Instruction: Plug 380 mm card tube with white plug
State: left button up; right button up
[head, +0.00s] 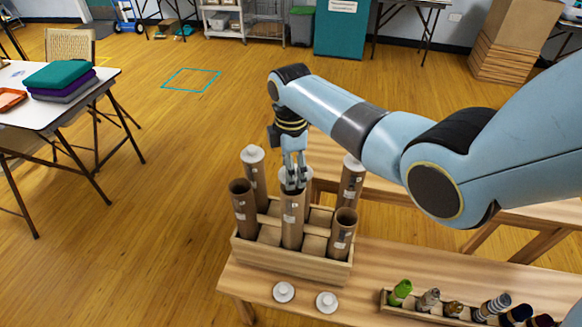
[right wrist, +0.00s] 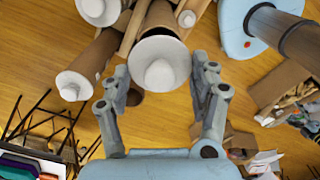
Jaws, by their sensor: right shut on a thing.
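A wooden crate (head: 290,263) on the bench holds several upright brown card tubes. My right gripper (head: 294,183) is above the front middle tube (head: 291,222), pointing down, and shut on a white plug (right wrist: 160,66), which sits between its fingers in the right wrist view. The plug is at the tube's mouth; I cannot tell if it is seated. The front left tube (head: 244,212) and front right tube (head: 342,235) are open. White plugs cap the back left tube (head: 257,180) and back right tube (head: 351,187). Tube labels are too small to read. My left gripper is out of view.
Two loose white plugs, one (head: 284,291) beside another (head: 326,302), lie on the bench in front of the crate. A wooden rack (head: 410,309) of small coloured items stands at the right. A table (head: 45,113) with folded cloths is at the left.

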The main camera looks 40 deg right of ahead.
dwell(0.4)
jog(key=o, duration=0.5)
notch_tip(320, 180, up, 11)
dwell(0.9)
dwell(0.4)
